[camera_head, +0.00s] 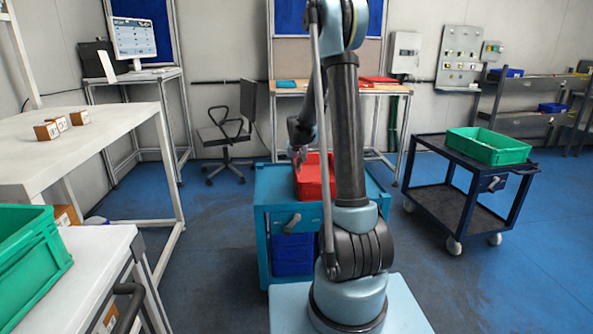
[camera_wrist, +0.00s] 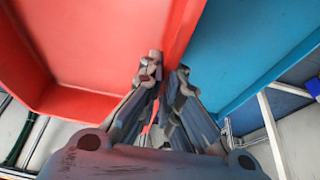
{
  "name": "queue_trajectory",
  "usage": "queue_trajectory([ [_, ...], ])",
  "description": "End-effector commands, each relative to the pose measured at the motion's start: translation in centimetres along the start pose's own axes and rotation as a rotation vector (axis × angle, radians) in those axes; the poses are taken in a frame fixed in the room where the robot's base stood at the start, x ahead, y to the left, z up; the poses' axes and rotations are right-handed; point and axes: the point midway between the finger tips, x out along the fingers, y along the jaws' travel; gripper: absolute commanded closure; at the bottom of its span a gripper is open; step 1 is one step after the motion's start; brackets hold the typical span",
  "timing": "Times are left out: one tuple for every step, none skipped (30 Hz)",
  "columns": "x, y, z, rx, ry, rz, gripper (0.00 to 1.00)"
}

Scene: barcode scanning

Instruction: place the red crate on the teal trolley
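The red crate (camera_head: 313,189) is at the top of the teal trolley (camera_head: 269,184) in the head view, upright and partly hidden behind my arm. I cannot tell whether its base rests fully on the top. In the wrist view, the red crate (camera_wrist: 85,40) fills the left side and the teal trolley (camera_wrist: 235,45) is to its right. My gripper (camera_wrist: 167,75) has its fingers close together on either side of the crate's wall, and looks shut on it. In the head view, my gripper (camera_head: 299,153) is at the crate's far left end.
A navy trolley (camera_head: 458,160) with a green crate (camera_head: 487,147) stands to the right. White tables, one with small brown boxes (camera_head: 62,124), are at left. Another green crate (camera_head: 28,262) is at near left. A chair (camera_head: 222,135) and workbench stand behind. Blue floor is open at right.

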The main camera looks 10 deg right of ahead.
Motion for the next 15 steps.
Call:
queue_trajectory([
  [-0.01, 0.0, -0.02, 0.0, 0.0, 0.0, 0.81],
  [-0.01, 0.0, -0.02, 0.0, 0.0, 0.0, 0.75],
  [-0.02, 0.0, -0.01, 0.0, 0.0, 0.0, 0.75],
  [-0.02, 0.0, -0.01, 0.0, 0.0, 0.0, 0.75],
  [-0.02, 0.0, -0.01, 0.0, 0.0, 0.0, 0.75],
  [-0.02, 0.01, -0.01, 0.0, 0.0, 0.0, 0.75],
  [-0.02, 0.01, -0.01, 0.0, 0.0, 0.0, 0.75],
  [-0.03, 0.01, -0.02, 0.0, 0.0, 0.0, 0.75],
  [-0.03, 0.01, -0.01, 0.0, 0.0, 0.0, 0.75],
  [-0.03, 0.01, -0.01, 0.0, 0.0, 0.0, 0.75],
  [-0.04, 0.01, -0.02, 0.0, 0.0, 0.0, 0.75],
  [-0.08, 0.01, -0.03, 0.0, 0.0, 0.0, 0.75],
  [-0.14, 0.02, -0.05, 0.0, 0.0, 0.0, 0.75],
  [-0.23, 0.02, -0.04, 0.0, 0.0, 0.0, 0.75],
  [-0.42, 0.02, -0.03, 0.0, 0.0, 0.0, 0.75],
])
